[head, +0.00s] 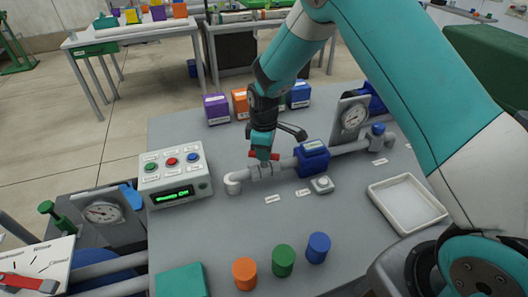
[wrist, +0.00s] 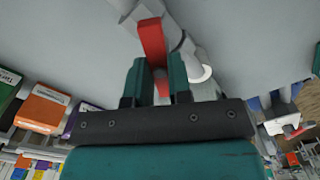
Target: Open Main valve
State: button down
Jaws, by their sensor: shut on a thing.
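A valve with a red lever (head: 275,156) sits on the grey pipe (head: 287,164) on the bench. My gripper (head: 262,150) is above this valve, shut on the red lever, with red showing on both sides of the jaws. In the wrist view the lever (wrist: 152,42) runs lengthwise between my two teal fingers (wrist: 157,80). The lever appears to lie at an angle to the pipe; the exact angle is hard to tell. The valve body (head: 262,171) is partly hidden. The small label (head: 273,198) in front is too small to read.
A control box (head: 175,174) with buttons and a green display stands left. A blue meter (head: 312,158) and a gauge (head: 354,117) are right along the pipe. Coloured boxes (head: 216,108) stand behind my gripper. Front: several coloured cylinders (head: 283,260); right: a white tray (head: 408,203).

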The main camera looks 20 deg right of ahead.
jog(key=n, duration=0.6)
jog(key=shift+w+b, duration=0.1)
jog(key=shift+b, duration=0.2)
dwell(0.4)
jog(key=c, duration=1)
grip_release()
jog(key=shift+c, duration=0.2)
notch_tip(320, 180, up, 18)
jog(key=b, duration=0.2)
jog(key=shift+f, duration=0.25)
